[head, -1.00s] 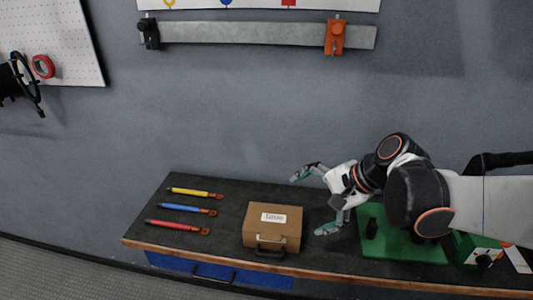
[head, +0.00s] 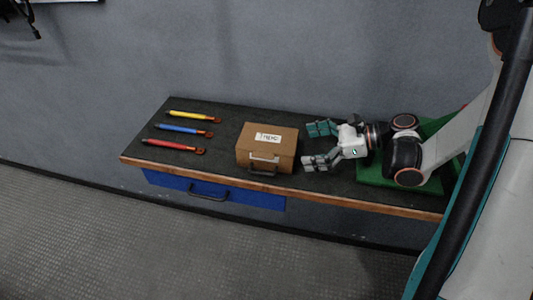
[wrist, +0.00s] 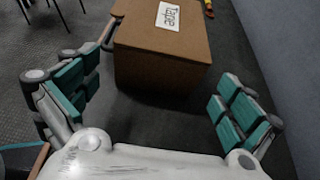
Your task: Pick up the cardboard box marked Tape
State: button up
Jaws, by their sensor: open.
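The brown cardboard box (head: 258,148) stands on the dark bench top, with a white label on its lid and a metal handle on its front. In the wrist view the box (wrist: 162,62) lies just ahead between the fingers, and its label (wrist: 168,16) reads "Tape". My gripper (head: 314,146) is to the right of the box in the head view, open and empty, its fingers pointing left at the box's side. In the wrist view my gripper (wrist: 158,98) has its teal-padded fingers spread wider than the box, with a gap before the box's near face.
Yellow (head: 190,115), blue (head: 182,129) and red (head: 172,145) tools lie left of the box on the bench (head: 222,158). A green board (head: 374,172) lies under my arm at right. The wall rises behind; a blue drawer (head: 240,197) is below.

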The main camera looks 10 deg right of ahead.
aim_at(286, 150)
jog(key=b+x, duration=0.2)
jog(key=x, duration=0.5)
jog(key=shift+f+b, duration=0.2)
jog(key=shift+b, duration=0.15)
jog(key=shift+d+r, duration=0.1)
jog(key=c, duration=0.8)
